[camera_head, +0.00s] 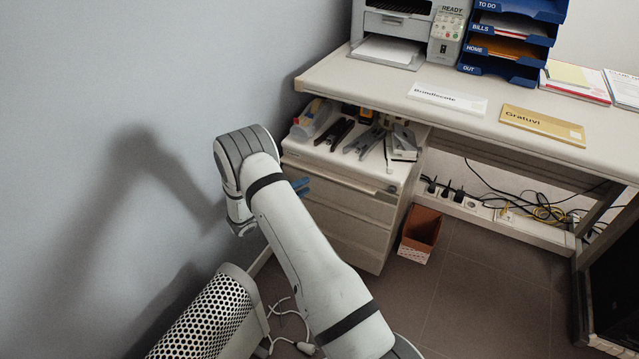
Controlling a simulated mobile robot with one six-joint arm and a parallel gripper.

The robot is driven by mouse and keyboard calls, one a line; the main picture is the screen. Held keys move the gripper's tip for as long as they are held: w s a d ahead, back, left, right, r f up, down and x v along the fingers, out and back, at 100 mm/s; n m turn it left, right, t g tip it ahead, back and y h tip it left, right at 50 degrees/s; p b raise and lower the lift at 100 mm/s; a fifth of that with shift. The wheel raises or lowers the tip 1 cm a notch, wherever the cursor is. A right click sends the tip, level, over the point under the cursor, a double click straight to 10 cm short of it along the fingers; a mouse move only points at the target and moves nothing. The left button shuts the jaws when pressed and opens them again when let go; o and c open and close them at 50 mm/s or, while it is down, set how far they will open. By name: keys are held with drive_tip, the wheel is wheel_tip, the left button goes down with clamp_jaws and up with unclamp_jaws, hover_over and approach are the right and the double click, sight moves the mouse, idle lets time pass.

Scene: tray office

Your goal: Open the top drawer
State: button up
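A beige drawer cabinet (392,221) stands under the desk, with several drawers stacked in its front. Its top drawer (350,200) is just below the cabinet's top edge and looks flush with the front. My arm comes up from the bottom of the view and bends at the left of the cabinet. The blue fingertips of my gripper (300,186) show at the left part of the top drawer's front. The rest of my gripper is hidden behind my arm. I cannot tell whether the fingers touch the drawer or how far apart they are.
Staplers and other office items lie on the cabinet top (340,164). The desk (385,89) overhangs it, bearing a printer (395,25) and blue trays (510,40). An orange-brown bin (420,232) stands right of the cabinet. A wall is close at left; a perforated device (209,318) stands lower left.

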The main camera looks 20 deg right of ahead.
sight(319, 179)
drive_tip(key=b+x, duration=0.1)
drive_tip(key=x, duration=0.5)
drive_tip(key=shift+d+b, duration=0.4)
drive_tip(key=shift+c, duration=0.6)
clamp_jaws()
